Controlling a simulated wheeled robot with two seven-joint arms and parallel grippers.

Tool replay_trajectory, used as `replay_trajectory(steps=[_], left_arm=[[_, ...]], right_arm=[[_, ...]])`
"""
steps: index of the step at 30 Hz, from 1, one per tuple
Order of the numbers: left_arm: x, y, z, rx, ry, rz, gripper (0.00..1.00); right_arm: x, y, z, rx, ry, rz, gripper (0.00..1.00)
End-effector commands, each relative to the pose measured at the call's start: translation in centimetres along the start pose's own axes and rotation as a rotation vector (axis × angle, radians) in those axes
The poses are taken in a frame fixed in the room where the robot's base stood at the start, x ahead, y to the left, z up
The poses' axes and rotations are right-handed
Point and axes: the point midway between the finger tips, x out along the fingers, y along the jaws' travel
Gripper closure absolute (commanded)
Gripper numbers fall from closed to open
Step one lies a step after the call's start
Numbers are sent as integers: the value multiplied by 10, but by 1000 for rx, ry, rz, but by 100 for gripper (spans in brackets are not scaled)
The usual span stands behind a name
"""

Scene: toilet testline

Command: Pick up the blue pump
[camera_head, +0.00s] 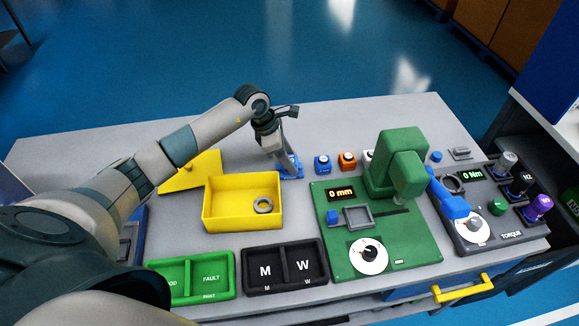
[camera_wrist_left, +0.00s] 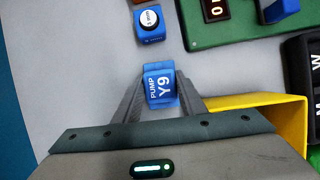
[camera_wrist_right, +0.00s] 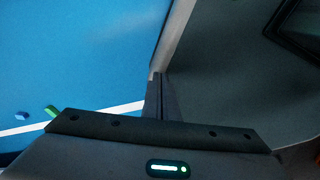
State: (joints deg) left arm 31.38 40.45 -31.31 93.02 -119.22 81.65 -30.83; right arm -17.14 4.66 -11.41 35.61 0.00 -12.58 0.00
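The blue pump (camera_wrist_left: 160,86), labelled "PUMP Y9", is between the two fingers of my left gripper (camera_wrist_left: 161,84) in the left wrist view. The fingers lie along both its sides with no clear gap. In the head view the pump (camera_head: 291,167) is low at the fingertips of my left gripper (camera_head: 286,160), at the grey table, behind the yellow box. I cannot tell whether it is lifted. My right gripper (camera_wrist_right: 161,76) shows only in the right wrist view, shut and empty, beside a grey surface and above the blue floor.
The yellow box (camera_head: 213,211) with a metal ring (camera_head: 263,204) stands just in front. A blue block (camera_head: 322,163) and an orange block (camera_head: 347,161) stand to the right. The green press (camera_head: 395,165) is farther right. The table (camera_head: 340,122) is clear behind the pump.

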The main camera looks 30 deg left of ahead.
Motion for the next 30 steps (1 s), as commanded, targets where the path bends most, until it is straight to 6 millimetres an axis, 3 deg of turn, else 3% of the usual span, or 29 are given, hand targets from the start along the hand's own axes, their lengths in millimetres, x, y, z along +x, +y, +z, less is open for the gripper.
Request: replay_trajectory(steps=[1,3,14,20,23,26,28,30], left_arm=[[0,0,0,0,0,0,86],[-1,0,1,0,-2,1,97],[-4,1,2,1,-2,2,97],[-21,2,9,2,-2,5,97],[-36,2,15,3,-3,6,97],[-39,-10,33,7,-5,2,97],[-43,-17,46,6,-6,3,97],[-46,-23,57,5,-5,3,97]], right_arm=[[0,0,0,0,-1,0,100],[0,0,1,0,-1,0,100],[3,0,2,-1,-2,0,100],[14,-1,3,-1,-3,-1,100],[22,-1,4,-1,-3,-1,100],[28,-2,4,-1,-1,-1,100],[32,-3,-2,-1,16,-3,100],[32,-9,-33,-3,83,-9,100]])
